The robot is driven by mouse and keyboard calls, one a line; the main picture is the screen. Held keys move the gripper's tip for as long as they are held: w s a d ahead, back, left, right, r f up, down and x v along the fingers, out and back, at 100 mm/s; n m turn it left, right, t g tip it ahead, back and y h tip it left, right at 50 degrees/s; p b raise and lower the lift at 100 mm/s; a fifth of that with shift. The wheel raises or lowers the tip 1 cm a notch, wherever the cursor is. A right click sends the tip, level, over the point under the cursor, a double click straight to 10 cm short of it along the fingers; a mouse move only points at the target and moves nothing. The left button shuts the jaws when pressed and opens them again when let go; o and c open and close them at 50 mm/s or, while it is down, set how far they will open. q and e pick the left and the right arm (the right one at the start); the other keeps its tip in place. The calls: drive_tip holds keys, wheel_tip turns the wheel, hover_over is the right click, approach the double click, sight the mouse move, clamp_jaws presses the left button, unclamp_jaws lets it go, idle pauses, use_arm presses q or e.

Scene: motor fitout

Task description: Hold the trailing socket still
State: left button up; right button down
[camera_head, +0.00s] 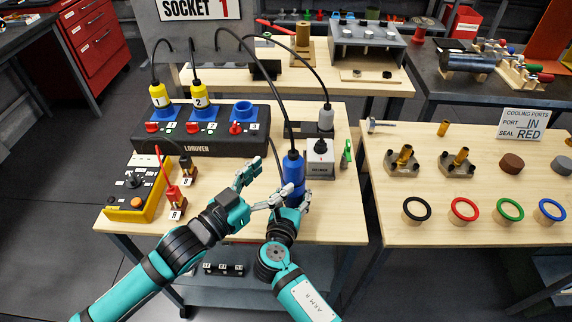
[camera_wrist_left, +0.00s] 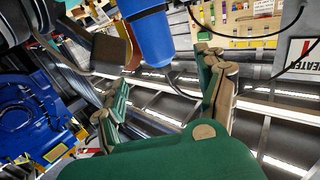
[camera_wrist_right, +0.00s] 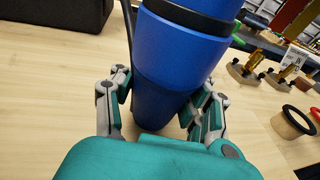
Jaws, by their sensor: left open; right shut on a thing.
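The trailing socket is a blue cylinder (camera_head: 293,175) with a black cable leaving its top, standing near the table's front edge in the head view. My right gripper (camera_head: 292,208) is shut around its lower part; the right wrist view shows the blue body (camera_wrist_right: 175,65) between the fingers (camera_wrist_right: 160,112). My left gripper (camera_head: 262,188) is open and empty just left of the socket. In the left wrist view the socket (camera_wrist_left: 150,38) hangs into the picture beyond the open left fingers (camera_wrist_left: 165,95).
A black unit (camera_head: 180,145) with two yellow plugs and one empty blue socket stands behind. A yellow control box (camera_head: 130,200) is at the left. A grey box (camera_head: 320,160) stands close right of the socket. Several seal rings (camera_head: 464,209) lie on the right table.

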use_arm(q)
drive_tip(key=shift+v, duration=1.75)
use_arm(e)
drive_tip(key=c, duration=0.5)
unclamp_jaws()
drive_tip(key=shift+c, duration=0.2)
use_arm(q)
drive_tip(key=shift+r, duration=0.1)
